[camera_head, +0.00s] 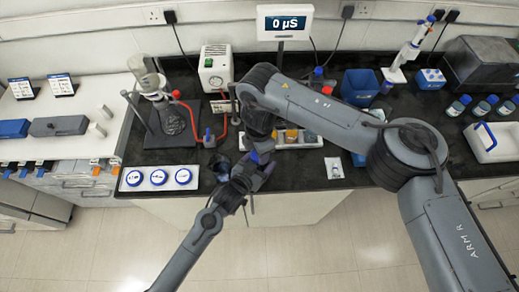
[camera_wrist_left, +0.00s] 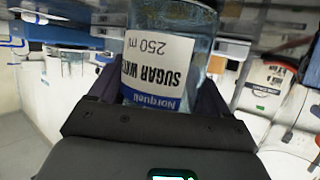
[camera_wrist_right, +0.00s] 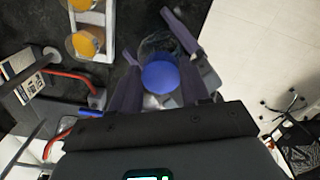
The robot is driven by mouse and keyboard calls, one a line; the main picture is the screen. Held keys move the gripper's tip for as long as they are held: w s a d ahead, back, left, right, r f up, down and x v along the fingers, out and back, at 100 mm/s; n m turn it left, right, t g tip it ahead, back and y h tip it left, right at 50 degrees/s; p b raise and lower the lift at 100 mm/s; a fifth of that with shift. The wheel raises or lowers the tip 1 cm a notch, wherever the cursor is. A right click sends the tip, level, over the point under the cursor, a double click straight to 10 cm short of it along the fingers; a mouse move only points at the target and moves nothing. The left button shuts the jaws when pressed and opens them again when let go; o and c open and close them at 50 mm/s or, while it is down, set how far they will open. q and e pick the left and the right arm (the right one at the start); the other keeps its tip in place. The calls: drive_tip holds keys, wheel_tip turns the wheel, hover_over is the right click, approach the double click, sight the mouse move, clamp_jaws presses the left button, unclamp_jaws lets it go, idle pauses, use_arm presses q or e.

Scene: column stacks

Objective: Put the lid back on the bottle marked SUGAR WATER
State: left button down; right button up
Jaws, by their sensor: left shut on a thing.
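The bottle marked SUGAR WATER (camera_wrist_left: 158,75) fills the left wrist view, its white and blue label upside down there. My left gripper (camera_head: 258,168) is shut on it, one finger on each side, near the counter's front edge. A round blue lid (camera_wrist_right: 160,77) shows in the right wrist view between the fingers of my right gripper (camera_wrist_right: 160,85), over the clear bottle. The lid also shows in the head view (camera_head: 254,157). I cannot tell whether the right fingers touch the lid, or whether it is seated on the neck. My right arm hides much of this spot in the head view.
A white holder (camera_head: 127,188) with three round blue-rimmed tops stands on the front left of the counter. A white rack (camera_head: 315,145) with orange-filled cups is behind my grippers. A stand with glassware (camera_head: 170,115) is to the left. Several blue-capped bottles (camera_head: 483,107) stand far right.

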drive_tip(key=o, duration=0.4)
drive_tip(key=shift+r, duration=2.25)
